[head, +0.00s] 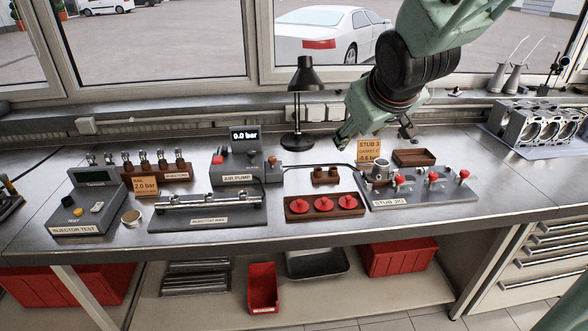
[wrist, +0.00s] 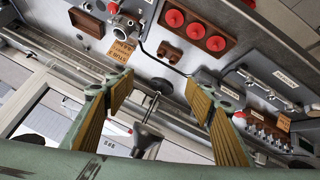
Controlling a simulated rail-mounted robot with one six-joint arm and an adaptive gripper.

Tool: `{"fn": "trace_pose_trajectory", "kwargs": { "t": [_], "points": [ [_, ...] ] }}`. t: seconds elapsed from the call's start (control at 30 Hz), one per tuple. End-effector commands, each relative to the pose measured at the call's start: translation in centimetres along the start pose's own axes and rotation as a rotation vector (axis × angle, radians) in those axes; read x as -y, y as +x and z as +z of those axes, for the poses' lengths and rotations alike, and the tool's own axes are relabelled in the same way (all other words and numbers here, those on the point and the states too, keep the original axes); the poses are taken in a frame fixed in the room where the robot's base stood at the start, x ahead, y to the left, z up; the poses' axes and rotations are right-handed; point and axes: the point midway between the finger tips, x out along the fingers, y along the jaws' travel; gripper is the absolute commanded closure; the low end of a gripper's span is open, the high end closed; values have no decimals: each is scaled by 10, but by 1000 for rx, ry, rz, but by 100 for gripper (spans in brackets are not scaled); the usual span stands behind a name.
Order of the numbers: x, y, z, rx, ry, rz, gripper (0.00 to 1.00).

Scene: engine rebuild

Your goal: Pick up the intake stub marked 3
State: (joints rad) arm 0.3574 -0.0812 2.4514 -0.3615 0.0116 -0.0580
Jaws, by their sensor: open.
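A grey metal intake stub (head: 380,170) stands on the left end of the stub jig (head: 420,193); no number is readable on it. An orange card (head: 369,148) reading "STUB 3" stands just behind it. In the wrist view the stub (wrist: 123,27) is near the top, left of centre, with the card (wrist: 122,50) just below it. My gripper (head: 377,132) is above the back of the bench, behind and above the card. In the wrist view my gripper (wrist: 162,84) has its fingers wide apart with nothing between them, and the stub lies beyond the fingertips.
Red knobs (head: 433,176) rise from the jig right of the stub. An empty brown tray (head: 414,157) lies behind the jig. A block with red caps (head: 324,205) is left of the jig. A black lamp (head: 299,105) stands left of my gripper. An engine block (head: 540,125) is right.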

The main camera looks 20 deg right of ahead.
Motion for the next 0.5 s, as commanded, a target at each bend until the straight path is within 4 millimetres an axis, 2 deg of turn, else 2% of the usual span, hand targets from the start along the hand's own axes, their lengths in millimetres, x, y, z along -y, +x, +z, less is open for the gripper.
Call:
{"fn": "trace_pose_trajectory", "kwargs": {
  "t": [0.1,0.5],
  "points": [
    [-12,23,0,-18,-8,6,51],
    [-46,88,-4,-105,-38,10,51]
  ]
}}
